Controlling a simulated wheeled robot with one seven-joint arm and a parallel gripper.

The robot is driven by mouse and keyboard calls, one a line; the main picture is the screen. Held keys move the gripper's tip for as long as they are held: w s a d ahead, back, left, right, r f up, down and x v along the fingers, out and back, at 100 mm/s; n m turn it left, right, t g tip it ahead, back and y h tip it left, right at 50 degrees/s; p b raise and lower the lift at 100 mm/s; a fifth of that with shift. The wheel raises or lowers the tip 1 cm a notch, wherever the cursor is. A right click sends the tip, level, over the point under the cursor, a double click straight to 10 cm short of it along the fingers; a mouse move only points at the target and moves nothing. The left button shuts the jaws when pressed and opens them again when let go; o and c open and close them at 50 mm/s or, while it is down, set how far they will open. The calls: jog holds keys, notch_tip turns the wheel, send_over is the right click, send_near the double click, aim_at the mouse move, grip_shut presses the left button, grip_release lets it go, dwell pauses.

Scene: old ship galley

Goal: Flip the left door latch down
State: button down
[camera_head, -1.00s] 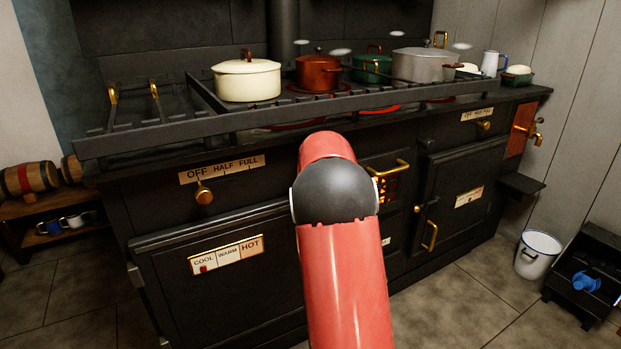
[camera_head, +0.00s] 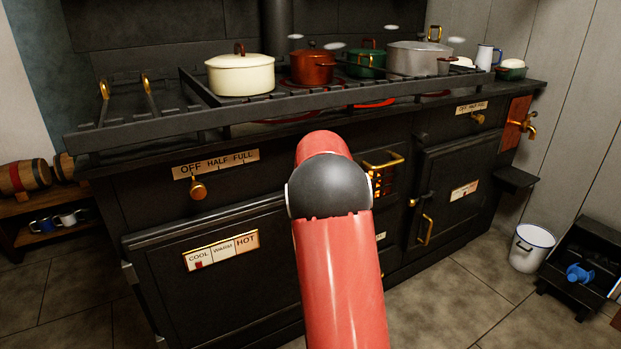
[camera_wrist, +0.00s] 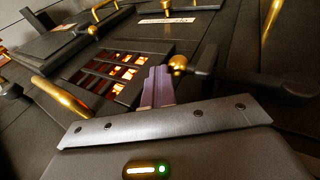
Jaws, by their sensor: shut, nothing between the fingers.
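The left oven door (camera_head: 215,290) has a COOL/WARM/HOT plate. Its right edge and latch are hidden behind my red arm in the head view. In the wrist view a latch shows as a brass ball (camera_wrist: 178,64) with a dark lever (camera_wrist: 235,82) running to the right; I take it for the left door's latch. My gripper (camera_wrist: 158,72) is shut and empty, its purple fingers close beside the brass ball on the ball's left. I cannot tell whether they touch. My gripper is hidden in the head view.
The glowing firebox grate (camera_wrist: 110,75) and its brass handle (camera_wrist: 60,97) lie close left of my fingers. A brass bar (camera_wrist: 271,15) stands out at the upper right. Pots, including a cream one (camera_head: 240,76), stand on the stove top. A white bucket (camera_head: 530,249) stands on the floor at right.

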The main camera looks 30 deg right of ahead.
jog(key=v, duration=0.8)
dwell(0.4)
jog(key=s+a+r+t+y, duration=0.1)
jog(key=s+a+r+y, duration=0.1)
jog(key=s+a, duration=0.7)
jog(key=s+a+r+t+y, duration=0.1)
jog(key=s+a+r+y, duration=0.1)
jog(key=s+a, duration=0.65)
jog(key=s+a+f+t+y, duration=0.1)
jog(key=s+a+f, duration=0.4)
jog(key=s+a, duration=0.7)
jog(key=shift+s+a+f+y, duration=0.15)
jog(key=shift+s+a+y, duration=0.1)
jog(key=shift+a+y, duration=0.4)
